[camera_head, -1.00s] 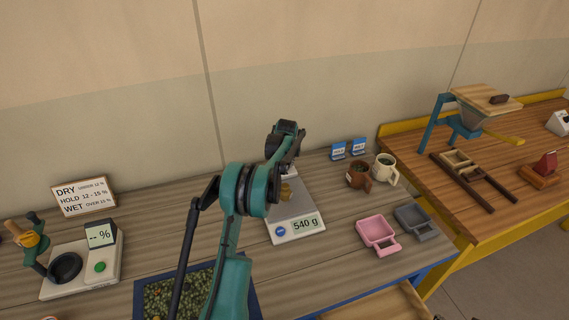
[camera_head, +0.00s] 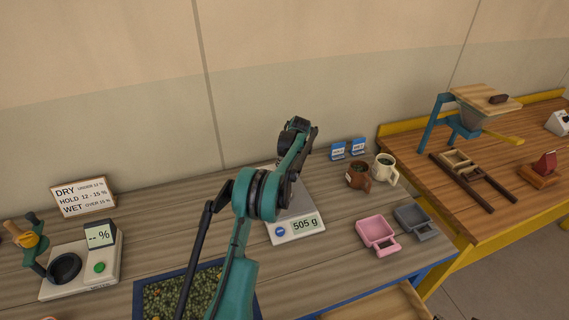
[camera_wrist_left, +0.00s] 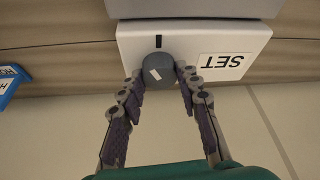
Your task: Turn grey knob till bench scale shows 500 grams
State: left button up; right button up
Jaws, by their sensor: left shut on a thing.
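The bench scale (camera_head: 308,237) stands mid-bench in the head view, and its display (camera_head: 305,225) reads 505 g. My left arm covers part of its pan. In the head view my arm hides the knob and the fingertips. My right gripper is not in view.
A moisture meter (camera_head: 85,275) stands at left.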

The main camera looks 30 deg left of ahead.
pick_arm(q)
jog(key=shift+n, duration=0.5)
jog(key=o, duration=1.2)
jog(key=shift+c, duration=0.2)
jog(key=v, duration=1.2)
jog(key=shift+w, duration=0.25)
jog(key=shift+d, duration=0.1)
